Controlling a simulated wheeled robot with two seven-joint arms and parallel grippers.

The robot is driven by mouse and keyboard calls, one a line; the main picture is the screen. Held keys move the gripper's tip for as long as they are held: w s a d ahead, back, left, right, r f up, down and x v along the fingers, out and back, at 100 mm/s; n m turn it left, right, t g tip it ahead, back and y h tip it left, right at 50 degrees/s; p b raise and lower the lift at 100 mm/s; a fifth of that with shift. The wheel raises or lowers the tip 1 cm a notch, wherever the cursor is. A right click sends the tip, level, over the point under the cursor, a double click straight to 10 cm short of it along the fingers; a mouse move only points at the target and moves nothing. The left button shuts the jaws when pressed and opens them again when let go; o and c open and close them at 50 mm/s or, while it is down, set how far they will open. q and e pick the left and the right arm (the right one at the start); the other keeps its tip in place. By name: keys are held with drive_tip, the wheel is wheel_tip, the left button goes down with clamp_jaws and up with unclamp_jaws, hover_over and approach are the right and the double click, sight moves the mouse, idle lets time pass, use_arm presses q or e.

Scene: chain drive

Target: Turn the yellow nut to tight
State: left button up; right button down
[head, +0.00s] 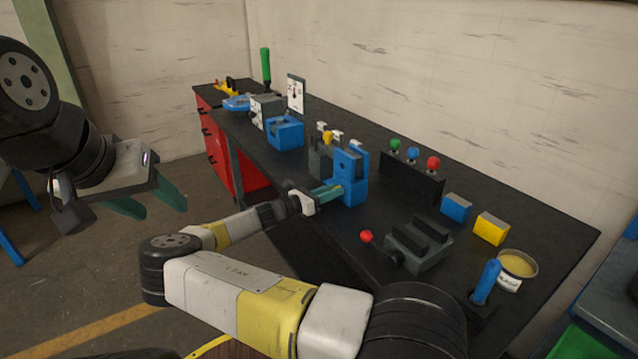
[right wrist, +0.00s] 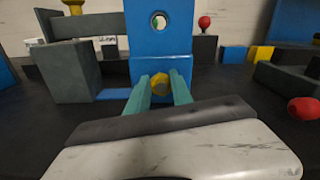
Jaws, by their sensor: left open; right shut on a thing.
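The yellow nut (right wrist: 160,83) sits low on the front face of a blue block (right wrist: 152,45) that has a round hole above it. My right gripper (right wrist: 159,90) is shut on the nut, with one teal finger on each side of it. In the head view my right gripper (head: 328,193) reaches the front of the blue block (head: 349,178), and the nut is mostly hidden by the fingers. My left gripper (head: 150,200) is open and empty, off the bench at the left, above the floor.
A grey block (head: 320,158) stands beside the blue block. A grey vise-like fixture with a red ball handle (head: 366,236) lies to the right. Red, green and blue knobs (head: 413,153) stand behind, with a yellow block (head: 491,229) and a tin (head: 517,266) further right.

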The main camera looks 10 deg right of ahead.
drive_tip(key=shift+m, duration=1.5)
drive_tip(key=c, duration=1.1)
unclamp_jaws()
drive_tip(key=shift+s, duration=0.1)
drive_tip(key=shift+a, duration=0.1)
drive_tip(key=v, duration=0.7)
drive_tip(key=shift+s+a, duration=0.1)
drive_tip(key=shift+a, duration=0.2)
